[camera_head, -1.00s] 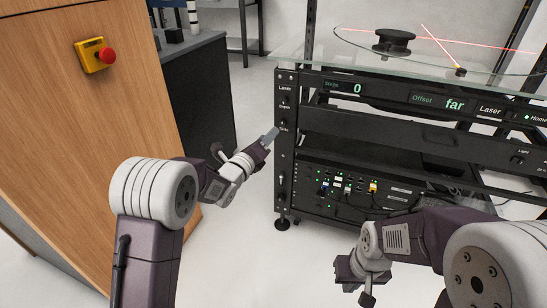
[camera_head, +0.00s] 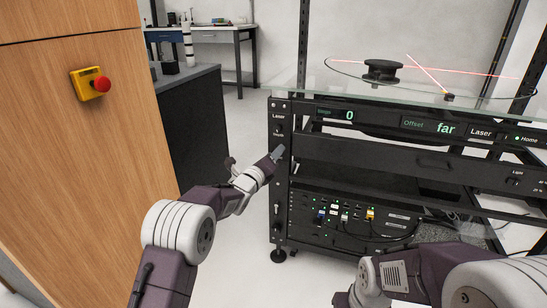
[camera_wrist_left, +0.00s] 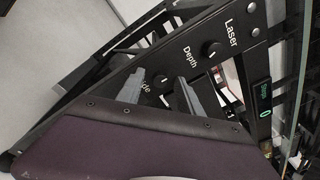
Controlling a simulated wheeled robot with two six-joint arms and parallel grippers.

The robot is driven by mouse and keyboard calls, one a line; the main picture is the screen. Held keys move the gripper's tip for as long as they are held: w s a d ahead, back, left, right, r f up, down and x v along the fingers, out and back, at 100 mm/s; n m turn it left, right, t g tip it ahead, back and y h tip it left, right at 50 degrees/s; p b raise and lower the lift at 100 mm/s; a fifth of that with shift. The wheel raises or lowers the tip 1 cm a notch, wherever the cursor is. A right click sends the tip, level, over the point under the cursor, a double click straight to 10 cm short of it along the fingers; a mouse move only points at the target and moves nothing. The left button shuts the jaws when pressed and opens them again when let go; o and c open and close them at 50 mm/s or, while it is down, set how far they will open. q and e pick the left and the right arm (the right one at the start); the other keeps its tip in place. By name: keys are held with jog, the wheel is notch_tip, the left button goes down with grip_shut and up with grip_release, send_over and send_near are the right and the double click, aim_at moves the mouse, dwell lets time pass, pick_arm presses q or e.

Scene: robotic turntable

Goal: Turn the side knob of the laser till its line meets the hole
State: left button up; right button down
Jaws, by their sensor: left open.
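My left gripper (camera_head: 278,154) is open at the panel's left post. Its fingertips (camera_wrist_left: 159,91) appear either side of the lower knob; contact cannot be told. In the head view the gripper hides that knob. Red laser lines cross above the glass top (camera_head: 400,96), one ending near a small block (camera_head: 449,97). The offset display (camera_head: 445,128) reads "far". I cannot make out the hole.
A black hub (camera_head: 383,70) sits on the turntable disc. A wooden cabinet (camera_head: 60,150) with a red emergency button (camera_head: 102,84) stands left. Floor between cabinet and rack is clear.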

pick_arm(q)
grip_shut()
jog(key=m+y+p, duration=0.1)
jog(key=m+p, duration=0.1)
jog(key=m, duration=0.8)
jog(key=m+y+p, duration=0.1)
jog(key=m+p, duration=0.1)
jog(key=m, duration=0.8)
jog(key=m+y+p, duration=0.1)
jog(key=m+p, duration=0.2)
jog(key=m, duration=0.7)
jog(key=shift+s+d+t+y, duration=0.15)
jog(key=shift+d+t+y, duration=0.25)
dwell(0.8)
dwell(0.4)
